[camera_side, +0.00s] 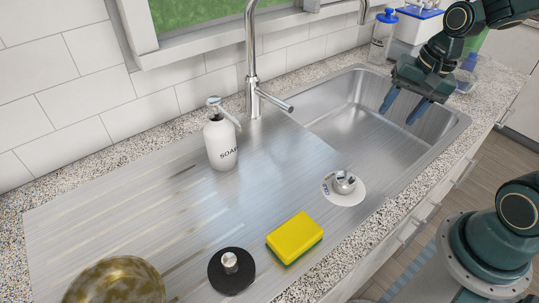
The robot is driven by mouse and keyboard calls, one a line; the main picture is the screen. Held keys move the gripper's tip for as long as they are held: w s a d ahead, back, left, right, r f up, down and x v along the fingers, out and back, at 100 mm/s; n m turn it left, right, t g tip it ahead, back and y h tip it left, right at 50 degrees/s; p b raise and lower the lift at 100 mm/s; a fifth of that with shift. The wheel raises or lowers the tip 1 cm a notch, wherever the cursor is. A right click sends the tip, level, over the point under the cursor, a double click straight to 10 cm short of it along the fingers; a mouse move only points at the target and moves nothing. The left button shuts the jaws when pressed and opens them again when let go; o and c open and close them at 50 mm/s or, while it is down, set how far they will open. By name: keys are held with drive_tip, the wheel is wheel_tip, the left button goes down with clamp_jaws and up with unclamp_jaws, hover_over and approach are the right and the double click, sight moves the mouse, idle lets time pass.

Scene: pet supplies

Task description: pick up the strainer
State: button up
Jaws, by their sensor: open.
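Two round things with metal knobs lie on the steel drainboard, and I cannot tell for sure which is the strainer. One is a black disc with a metal knob (231,279), near the front edge of the picture. The other is a white disc with dark lettering and a shiny metal dome (344,189), just in front of the basin. My gripper (399,115) is above the sink basin at the upper right, pointing down, open with nothing between its blue fingers. It is apart from both discs.
A yellow and green sponge (294,236) lies between the discs. A white soap bottle (221,147) and a tall faucet (251,60) stand behind. A mottled brownish round thing (115,284) is cut off at lower left. A blue-topped clear bottle (382,42) stands behind the basin (340,110).

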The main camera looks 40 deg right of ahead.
drive_tip(key=w+d+f+m+y, duration=0.1)
drive_tip(key=d+f+m, duration=0.2)
drive_tip(key=f+m, duration=0.2)
drive_tip(key=w+d+f+m+y, duration=0.1)
drive_tip(key=d+f+m, duration=0.3)
drive_tip(key=f, duration=0.6)
drive_tip(key=m+y, duration=0.1)
drive_tip(key=m, duration=0.1)
drive_tip(key=shift+m+g, duration=0.3)
drive_tip(key=shift+g, duration=0.1)
drive_tip(key=shift+f, duration=0.1)
drive_tip(key=shift+x, duration=4.15)
drive_tip(key=shift+x, duration=2.55)
drive_tip(key=shift+a, duration=0.15)
clamp_jaws()
